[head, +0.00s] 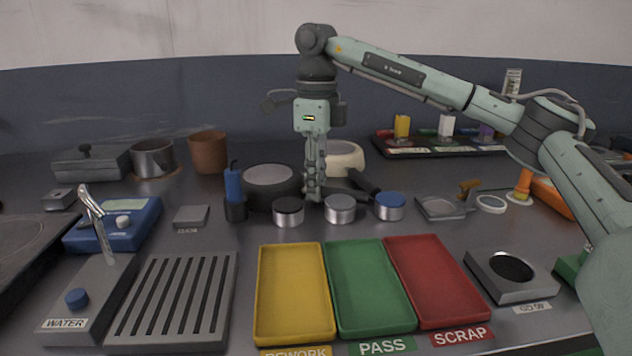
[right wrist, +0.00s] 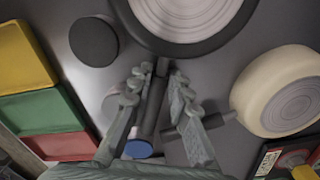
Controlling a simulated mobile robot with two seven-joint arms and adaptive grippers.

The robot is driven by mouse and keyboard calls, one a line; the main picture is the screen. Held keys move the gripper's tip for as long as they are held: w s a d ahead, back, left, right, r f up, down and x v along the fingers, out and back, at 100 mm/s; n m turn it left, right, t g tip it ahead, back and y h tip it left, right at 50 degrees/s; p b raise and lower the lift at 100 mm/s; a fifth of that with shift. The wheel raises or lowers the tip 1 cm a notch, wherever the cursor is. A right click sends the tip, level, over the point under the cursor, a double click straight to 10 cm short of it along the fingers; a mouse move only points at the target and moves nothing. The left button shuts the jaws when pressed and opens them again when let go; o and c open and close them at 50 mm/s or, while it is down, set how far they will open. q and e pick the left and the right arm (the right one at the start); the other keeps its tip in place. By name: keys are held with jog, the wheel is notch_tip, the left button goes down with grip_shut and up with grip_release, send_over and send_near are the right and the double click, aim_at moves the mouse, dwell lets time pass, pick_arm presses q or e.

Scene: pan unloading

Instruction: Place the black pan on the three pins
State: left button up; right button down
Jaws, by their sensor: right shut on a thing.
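The black pan (head: 272,186) is round and dark with a lighter grey flat face, left of my right gripper at the middle of the bench. My right gripper (head: 313,190) points straight down and is shut on the pan's dark handle. In the right wrist view the handle (right wrist: 152,108) lies between the fingers (right wrist: 153,85), and the pan (right wrist: 190,38) is at the top edge, partly cut off. I cannot tell whether the pan touches the bench. I cannot make out the three pins. My left gripper is not in view.
A cream pan (head: 343,152) stands just behind my right gripper, its dark handle close by. Jars with black (head: 288,206), grey (head: 340,202) and blue (head: 390,200) lids stand in front. A blue bottle (head: 233,185) is left of the black pan. Yellow, green and red trays (head: 370,285) lie nearer.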

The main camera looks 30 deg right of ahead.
jog(key=c, duration=1.4)
grip_release()
jog(key=shift+c, duration=0.2)
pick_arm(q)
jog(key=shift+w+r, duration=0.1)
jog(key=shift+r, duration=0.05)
pick_arm(e)
notch_tip(320, 180, up, 6)
jog(key=shift+r, duration=0.25)
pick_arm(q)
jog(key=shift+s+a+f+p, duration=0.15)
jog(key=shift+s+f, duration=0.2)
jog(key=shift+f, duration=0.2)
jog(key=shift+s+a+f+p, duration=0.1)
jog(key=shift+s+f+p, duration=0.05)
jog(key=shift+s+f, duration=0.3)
pick_arm(e)
jog(key=shift+r, duration=2.8)
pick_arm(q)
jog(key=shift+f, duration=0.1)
